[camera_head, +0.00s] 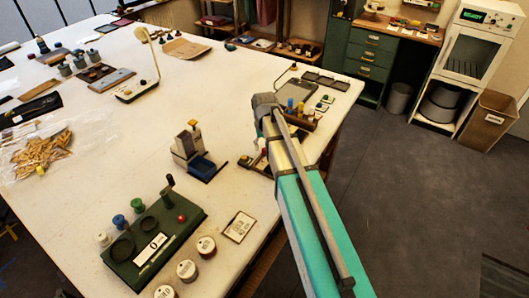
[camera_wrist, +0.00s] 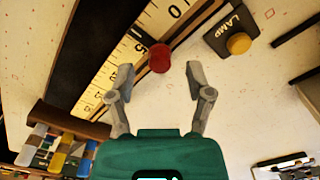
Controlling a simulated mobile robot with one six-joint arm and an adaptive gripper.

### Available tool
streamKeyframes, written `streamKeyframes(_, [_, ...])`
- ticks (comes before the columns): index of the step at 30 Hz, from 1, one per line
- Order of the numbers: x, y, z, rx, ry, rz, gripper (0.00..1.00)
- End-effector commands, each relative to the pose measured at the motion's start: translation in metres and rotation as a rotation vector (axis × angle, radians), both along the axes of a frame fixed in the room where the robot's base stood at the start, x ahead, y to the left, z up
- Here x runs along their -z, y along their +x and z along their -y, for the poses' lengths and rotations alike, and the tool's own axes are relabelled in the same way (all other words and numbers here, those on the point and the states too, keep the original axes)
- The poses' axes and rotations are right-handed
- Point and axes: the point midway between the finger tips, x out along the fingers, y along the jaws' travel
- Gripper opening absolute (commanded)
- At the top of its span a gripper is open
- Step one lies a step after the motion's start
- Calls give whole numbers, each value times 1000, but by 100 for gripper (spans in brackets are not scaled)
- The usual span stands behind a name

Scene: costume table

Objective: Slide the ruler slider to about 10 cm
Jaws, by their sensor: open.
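The yellow ruler (camera_wrist: 157,17) runs diagonally along a dark frame in the wrist view, with black ticks and numbers. A 0 shows near its upper end; the numbers lower down are hard to read. A red slider knob (camera_wrist: 159,57) sticks out on the ruler's right side, beside a dark piece crossing the scale. My gripper (camera_wrist: 160,79) is open, with one finger on each side of the knob in the picture. The fingertips appear just below the knob, and no contact is visible. In the head view my arm covers much of this area, and I cannot make out the gripper.
A dark LAMP box with a yellow button (camera_wrist: 238,43) sits right of the ruler.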

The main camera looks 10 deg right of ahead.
Motion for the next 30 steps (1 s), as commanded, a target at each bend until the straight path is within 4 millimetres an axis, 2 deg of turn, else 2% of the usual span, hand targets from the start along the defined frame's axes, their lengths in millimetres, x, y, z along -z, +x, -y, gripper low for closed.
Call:
streamKeyframes(1, [6,0,0,0,0,0,67])
streamKeyframes(6, [13,0,0,0,0,0,67])
streamKeyframes(20, [14,0,1,1,0,0,67])
streamKeyframes(30, [14,0,1,2,0,0,5])
